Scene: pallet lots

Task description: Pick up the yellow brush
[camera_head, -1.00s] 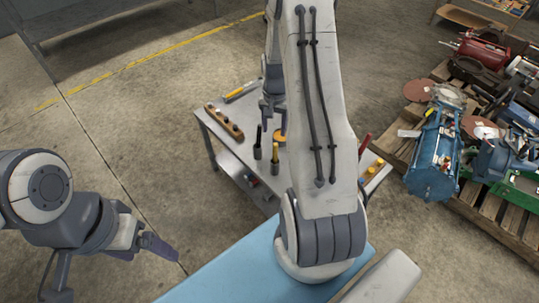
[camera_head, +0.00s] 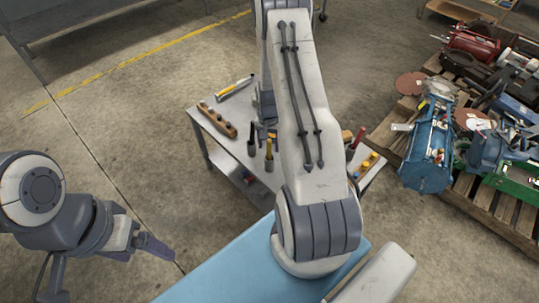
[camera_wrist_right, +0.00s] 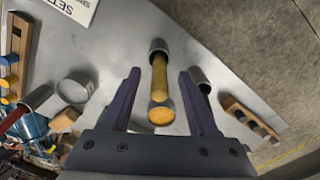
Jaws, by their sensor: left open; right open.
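The yellow brush (camera_wrist_right: 159,80) shows in the right wrist view as a yellow handle with an orange-yellow end toward the camera, its far end in a grey cup (camera_wrist_right: 157,46). Its bristles are not seen. In the head view a yellow handle (camera_head: 269,148) stands upright in a cup on the grey table. My right gripper (camera_wrist_right: 159,76) is open, with one finger on each side of the handle; I cannot tell whether they touch it. In the head view it is mostly hidden behind my arm. My left gripper (camera_head: 152,245) is open and empty at the lower left, away from the table.
A dark-handled tool (camera_head: 251,142) stands beside the brush. A wooden rack (camera_head: 217,119) and a yellow tool (camera_head: 235,87) lie on the table's left side. A cup (camera_wrist_right: 76,87) and a sign (camera_wrist_right: 76,8) are nearby. A loaded pallet (camera_head: 478,203) stands at right.

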